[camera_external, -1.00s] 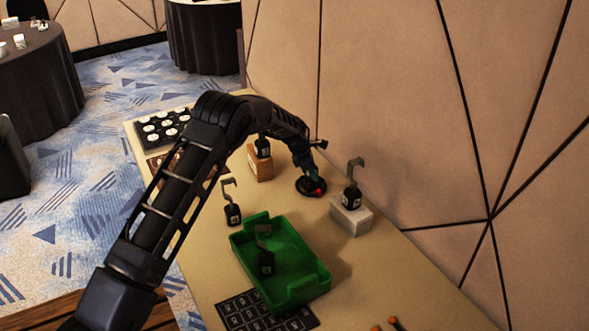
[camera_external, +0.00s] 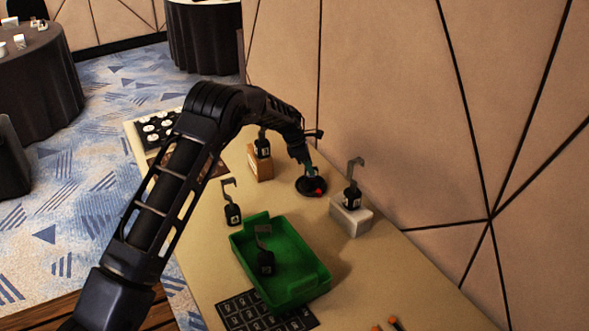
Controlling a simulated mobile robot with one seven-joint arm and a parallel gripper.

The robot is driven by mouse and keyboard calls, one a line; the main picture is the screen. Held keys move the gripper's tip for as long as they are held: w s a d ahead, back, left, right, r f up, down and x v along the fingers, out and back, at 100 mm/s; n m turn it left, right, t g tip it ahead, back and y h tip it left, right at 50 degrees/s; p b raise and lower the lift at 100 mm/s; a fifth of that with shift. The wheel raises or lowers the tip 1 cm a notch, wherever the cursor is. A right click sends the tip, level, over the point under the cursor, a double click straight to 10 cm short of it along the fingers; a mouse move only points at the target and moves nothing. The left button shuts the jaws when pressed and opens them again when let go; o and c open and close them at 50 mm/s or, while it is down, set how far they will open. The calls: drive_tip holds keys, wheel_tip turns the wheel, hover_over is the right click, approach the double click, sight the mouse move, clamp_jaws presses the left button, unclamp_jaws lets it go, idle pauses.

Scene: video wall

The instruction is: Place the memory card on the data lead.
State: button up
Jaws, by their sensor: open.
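A black, round, flat thing (camera_external: 309,188), which looks like the coiled data lead, lies on the table near the wall. A small red piece (camera_external: 319,191) shows at its right front edge; I cannot tell whether this is the memory card or part of the lead. My gripper (camera_external: 310,170) is open and points down just above the back of the black coil. A small teal patch shows by its fingertips. The fingers are too small and dark to see whether they touch anything.
A green tray (camera_external: 318,287) holding a black hooked tag stands in front. A white block (camera_external: 362,222) and a brown block (camera_external: 262,171) with hooked tags flank the coil. Another hooked tag (camera_external: 232,213) stands left. A black grid mat (camera_external: 236,314) lies at the front.

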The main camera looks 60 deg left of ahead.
drive_tip(key=v, duration=0.7)
drive_tip(key=shift+s+r, duration=0.15)
drive_tip(key=shift+r, duration=0.1)
drive_tip(key=s+d+r+m, duration=0.4)
drive_tip(key=d+r+m, duration=0.1)
drive_tip(key=d+r, duration=0.7)
drive_tip(key=s+d+r+m, duration=0.4)
drive_tip(key=d+r+m, duration=0.1)
drive_tip(key=d+r, duration=0.8)
drive_tip(key=s+d+r+m, duration=0.5)
drive_tip(key=s+d+r, duration=0.1)
drive_tip(key=s+d, duration=0.25)
drive_tip(key=s+d+r+m, duration=0.2)
drive_tip(key=s+d+m, duration=0.2)
drive_tip(key=s+d, duration=0.35)
drive_tip(key=s+d+r+m, duration=0.2)
drive_tip(key=s+d+m, duration=0.3)
drive_tip(key=s, duration=0.4)
drive_tip(key=s+d+f+m, duration=0.2)
drive_tip(key=s+d+m, duration=0.1)
drive_tip(key=s, duration=0.6)
drive_tip(key=s+d+f+m+y, duration=0.1)
drive_tip(key=s+d+f+m, duration=0.2)
drive_tip(key=s, duration=0.6)
drive_tip(key=shift+s+d+m+t+y, duration=0.3)
drive_tip(key=shift+d+m, duration=0.15)
drive_tip(key=shift+m, duration=0.25)
